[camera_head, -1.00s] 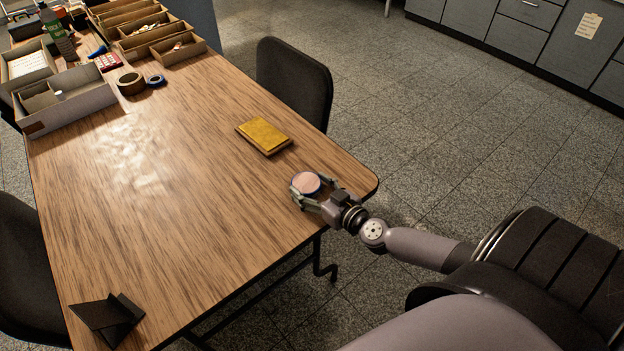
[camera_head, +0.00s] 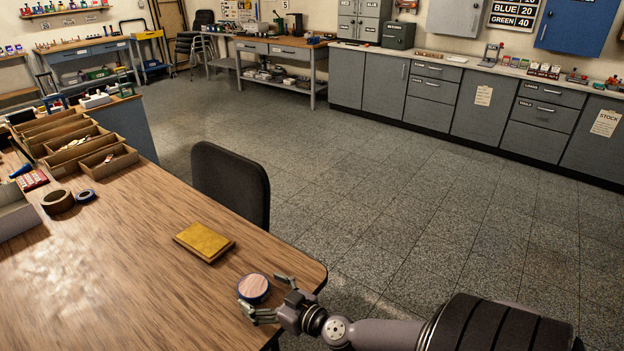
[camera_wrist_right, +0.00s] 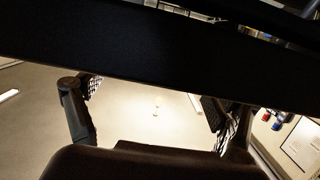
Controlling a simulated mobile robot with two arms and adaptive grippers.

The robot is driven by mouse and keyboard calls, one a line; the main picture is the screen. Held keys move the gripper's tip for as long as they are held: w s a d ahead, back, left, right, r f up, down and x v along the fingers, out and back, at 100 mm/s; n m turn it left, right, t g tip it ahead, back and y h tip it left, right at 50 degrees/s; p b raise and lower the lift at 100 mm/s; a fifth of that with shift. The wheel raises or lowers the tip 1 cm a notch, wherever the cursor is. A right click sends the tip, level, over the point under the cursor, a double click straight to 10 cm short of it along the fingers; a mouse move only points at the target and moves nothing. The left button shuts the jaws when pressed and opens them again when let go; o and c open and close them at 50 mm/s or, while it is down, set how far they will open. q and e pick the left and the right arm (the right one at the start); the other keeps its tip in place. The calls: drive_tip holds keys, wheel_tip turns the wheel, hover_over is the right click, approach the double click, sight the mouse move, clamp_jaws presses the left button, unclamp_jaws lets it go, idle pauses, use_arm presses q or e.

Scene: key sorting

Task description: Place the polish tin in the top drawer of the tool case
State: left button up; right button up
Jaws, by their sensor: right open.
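The polish tin (camera_head: 254,288), a round tin with a pinkish lid and dark blue rim, is at the near right corner of the wooden table. My right gripper (camera_head: 265,298) is open at the tin's right side, one finger to each side of it. In the right wrist view the two fingers (camera_wrist_right: 152,115) are spread, with a bright blurred area between them; I cannot make out the tin there. A dark green-grey case (camera_head: 398,35) on the far counter may be the tool case; its drawers are too small to tell. My left gripper is not in view.
A yellow notebook (camera_head: 204,241) lies behind the tin on the table (camera_head: 120,270). Tape rolls (camera_head: 58,201) and wooden trays (camera_head: 108,160) are at the left. A black chair (camera_head: 230,183) stands at the table's far side. Open floor (camera_head: 390,200) leads to the grey cabinets (camera_head: 385,82).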

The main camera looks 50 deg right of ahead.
drive_tip(key=v, duration=1.6)
drive_tip(key=shift+d+p, duration=0.25)
drive_tip(key=shift+p, duration=0.05)
